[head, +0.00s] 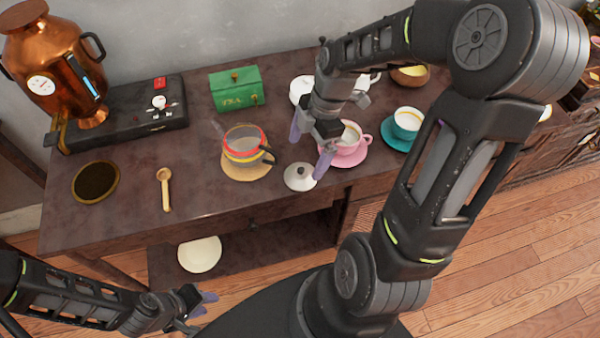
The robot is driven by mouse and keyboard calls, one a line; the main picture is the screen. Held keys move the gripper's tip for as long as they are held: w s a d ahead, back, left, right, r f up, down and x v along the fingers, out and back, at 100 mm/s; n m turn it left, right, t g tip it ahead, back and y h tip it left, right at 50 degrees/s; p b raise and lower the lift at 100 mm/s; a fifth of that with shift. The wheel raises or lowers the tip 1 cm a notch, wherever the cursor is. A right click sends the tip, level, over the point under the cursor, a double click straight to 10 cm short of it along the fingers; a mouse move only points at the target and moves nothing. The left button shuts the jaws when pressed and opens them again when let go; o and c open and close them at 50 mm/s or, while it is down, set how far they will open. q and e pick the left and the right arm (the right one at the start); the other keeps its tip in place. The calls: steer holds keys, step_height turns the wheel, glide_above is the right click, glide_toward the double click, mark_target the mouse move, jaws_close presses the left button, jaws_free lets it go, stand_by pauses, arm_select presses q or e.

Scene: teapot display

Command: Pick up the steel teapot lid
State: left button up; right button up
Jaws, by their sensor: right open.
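A small round pale lid (300,178) with a knob on top lies near the front edge of the dark table in the head view. I take it for the steel teapot lid. My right gripper (310,147) is open, with its purple-padded fingers apart. It hangs just behind and above the lid, close to the pink cup, and holds nothing that I can see. My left gripper (203,304) is low at the bottom left, in front of the table. Its fingers are small in view, and their opening is unclear.
A glass pot with a red rim (245,143) is left of the lid. A pink cup and saucer (348,151) and a teal cup (405,123) are right. The front-left tabletop has free room.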

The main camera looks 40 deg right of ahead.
mark_target(301, 168)
steer(key=shift+a+f, duration=0.2)
steer(key=shift+f, duration=0.4)
steer(key=x, duration=0.4)
steer(key=shift+s+a+p, duration=0.15)
steer(key=shift+p, duration=0.15)
steer(key=shift+a+f, duration=0.1)
steer(key=shift+f, duration=0.45)
steer(key=c, duration=1.4)
